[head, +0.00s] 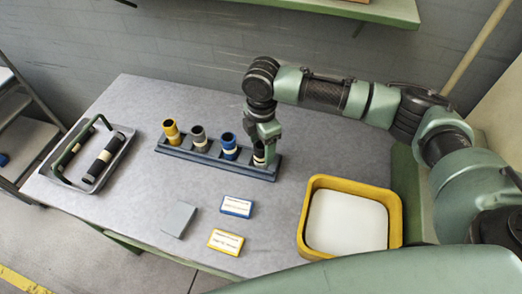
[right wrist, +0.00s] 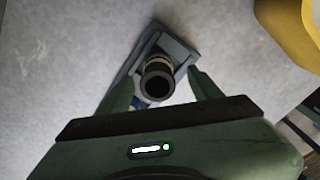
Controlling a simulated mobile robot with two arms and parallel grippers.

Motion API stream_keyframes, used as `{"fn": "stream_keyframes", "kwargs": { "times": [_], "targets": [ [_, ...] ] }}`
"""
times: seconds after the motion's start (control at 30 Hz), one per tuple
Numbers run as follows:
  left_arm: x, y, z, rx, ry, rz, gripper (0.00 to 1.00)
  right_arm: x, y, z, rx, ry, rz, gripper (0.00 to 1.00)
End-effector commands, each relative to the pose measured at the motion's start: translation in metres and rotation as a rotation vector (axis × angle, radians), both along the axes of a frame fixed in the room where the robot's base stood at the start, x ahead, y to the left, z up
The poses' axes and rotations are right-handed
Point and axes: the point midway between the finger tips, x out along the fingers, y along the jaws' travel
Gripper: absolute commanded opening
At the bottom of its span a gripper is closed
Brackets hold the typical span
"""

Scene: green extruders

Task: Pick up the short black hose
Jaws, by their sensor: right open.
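The short black hose (head: 259,157) with a cream band stands upright at the right end of the dark blue-grey rack (head: 213,163). My right gripper (head: 264,146) is directly above it, pointing down, and hides part of it. In the right wrist view, the black hose (right wrist: 157,84) shows its round open end between the two spread fingers of the right gripper (right wrist: 162,80). The fingers are open, and I see a gap on each side of the hose. My left gripper is not in view.
Blue (head: 229,146), grey (head: 199,139) and yellow (head: 171,131) hoses stand in the same rack. A grey tray (head: 119,166) at left holds a longer black hose (head: 103,158). A yellow-rimmed bin (head: 301,224) stands at right. Small boxes (head: 236,207) lie in front.

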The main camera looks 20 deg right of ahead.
Motion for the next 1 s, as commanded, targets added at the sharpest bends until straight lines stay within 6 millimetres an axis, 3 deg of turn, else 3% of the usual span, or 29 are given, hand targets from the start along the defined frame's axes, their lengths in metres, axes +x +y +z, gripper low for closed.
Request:
{"fn": "stream_keyframes", "kwargs": {
  "times": [0.1,0.23,0.53,0.77,1.0],
  "targets": [
    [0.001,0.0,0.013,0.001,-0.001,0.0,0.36,0.0,0.002,-0.016,-0.002,0.004,0.001,0.65],
    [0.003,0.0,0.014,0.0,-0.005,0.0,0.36,0.0,0.002,-0.033,-0.001,0.0,0.0,0.65],
    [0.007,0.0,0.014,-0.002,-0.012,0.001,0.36,0.0,0.001,-0.039,-0.001,-0.001,0.001,0.65],
    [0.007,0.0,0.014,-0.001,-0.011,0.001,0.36,0.0,0.001,-0.039,-0.001,-0.001,0.001,0.01],
    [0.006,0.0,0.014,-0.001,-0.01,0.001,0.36,0.001,0.002,-0.038,0.0,-0.001,0.001,0.0]
  ]
}}
